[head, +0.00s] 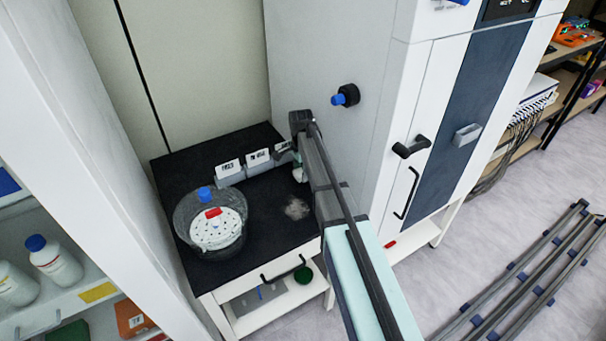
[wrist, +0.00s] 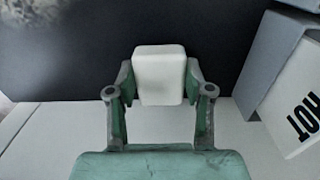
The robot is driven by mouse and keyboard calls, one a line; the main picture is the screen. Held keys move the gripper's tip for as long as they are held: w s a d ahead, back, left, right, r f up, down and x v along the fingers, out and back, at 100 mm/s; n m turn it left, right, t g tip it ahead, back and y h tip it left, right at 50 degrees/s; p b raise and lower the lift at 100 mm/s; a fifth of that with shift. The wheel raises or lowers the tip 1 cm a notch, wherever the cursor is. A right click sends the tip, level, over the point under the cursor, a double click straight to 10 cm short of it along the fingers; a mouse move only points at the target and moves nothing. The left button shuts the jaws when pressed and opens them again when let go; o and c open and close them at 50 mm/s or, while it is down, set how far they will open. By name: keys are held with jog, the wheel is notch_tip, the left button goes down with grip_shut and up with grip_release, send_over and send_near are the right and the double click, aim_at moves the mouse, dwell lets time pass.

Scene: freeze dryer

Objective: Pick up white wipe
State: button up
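The white wipe (wrist: 159,75) shows in the wrist view as a small white block with rounded corners. It sits between the two green fingers of my gripper (wrist: 159,82), which touch it on both sides, so the gripper looks shut on it. In the head view my gripper (head: 299,168) points down over the black tabletop at the back right, close beside the labelled boxes. The arm hides part of it there, and the wipe is too small to make out clearly. The gap between wipe and tabletop cannot be told.
Labelled grey boxes (head: 230,172) stand along the table's back; one marked HOT (wrist: 296,100) is close on the right in the wrist view. A round clear vessel (head: 212,228) stands at the table's left. A pale fuzzy patch (head: 296,208) lies on the black tabletop (head: 262,232). The freeze dryer (head: 330,60) rises at right.

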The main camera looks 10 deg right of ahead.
aim_at(301, 171)
jog(key=shift+r, duration=0.15)
notch_tip(301, 171, up, 20)
jog(key=b, duration=0.4)
dwell(0.4)
